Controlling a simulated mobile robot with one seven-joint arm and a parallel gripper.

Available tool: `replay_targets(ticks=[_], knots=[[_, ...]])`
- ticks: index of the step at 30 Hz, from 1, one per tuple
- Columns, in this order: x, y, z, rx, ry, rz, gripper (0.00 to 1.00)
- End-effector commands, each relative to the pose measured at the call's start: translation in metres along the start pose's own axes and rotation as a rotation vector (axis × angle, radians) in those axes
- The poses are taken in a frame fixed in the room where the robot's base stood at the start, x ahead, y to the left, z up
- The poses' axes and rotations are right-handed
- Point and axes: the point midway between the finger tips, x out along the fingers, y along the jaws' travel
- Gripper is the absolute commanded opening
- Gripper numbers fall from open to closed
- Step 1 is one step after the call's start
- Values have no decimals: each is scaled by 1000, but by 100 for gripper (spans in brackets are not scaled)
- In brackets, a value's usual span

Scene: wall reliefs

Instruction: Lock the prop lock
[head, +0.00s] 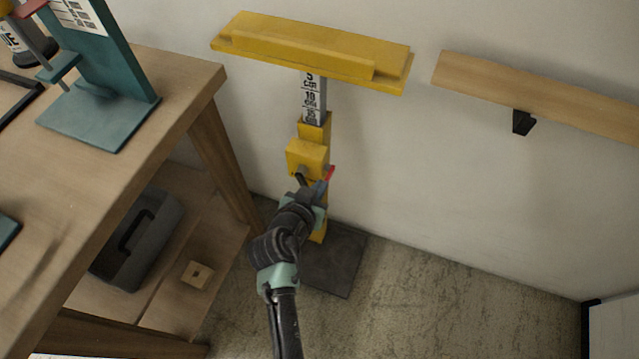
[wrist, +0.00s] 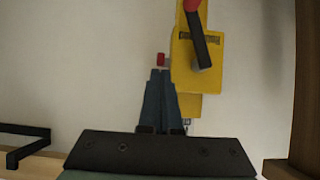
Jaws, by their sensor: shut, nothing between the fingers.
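The prop is a yellow stand with a wide yellow top beam (head: 312,50) on a scaled post (head: 314,100). Its yellow lock block (head: 307,157) also shows in the wrist view (wrist: 184,65). There a dark lever (wrist: 197,38) with a red tip (wrist: 192,5) lies across the block's face, its pivot near the block's middle. A small red piece (wrist: 161,59) sticks out beside the block; it shows right of the block in the head view (head: 330,172). My gripper (head: 322,183) is shut and empty, its fingertips (wrist: 160,72) close to that red piece; contact is unclear. My gripper partly hides the lower post.
A wooden workbench (head: 170,85) stands at left, with a teal fixture (head: 100,115) on top and a grey toolbox (head: 140,240) on its lower shelf. A wooden wall rail (head: 540,95) runs at right. The floor right of the dark base plate (head: 335,262) is clear.

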Motion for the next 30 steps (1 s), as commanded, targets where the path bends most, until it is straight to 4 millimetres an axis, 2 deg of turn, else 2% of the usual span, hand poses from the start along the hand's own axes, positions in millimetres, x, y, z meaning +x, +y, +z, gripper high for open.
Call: replay_targets(ticks=[9,11,21,25,30], knots=[[-12,6,-48,2,-3,0,0],[-25,5,-36,-1,-4,-3,0],[-88,5,-26,0,-1,-2,0],[-100,6,-24,0,0,-1,0],[-106,6,-23,1,0,-1,0]])
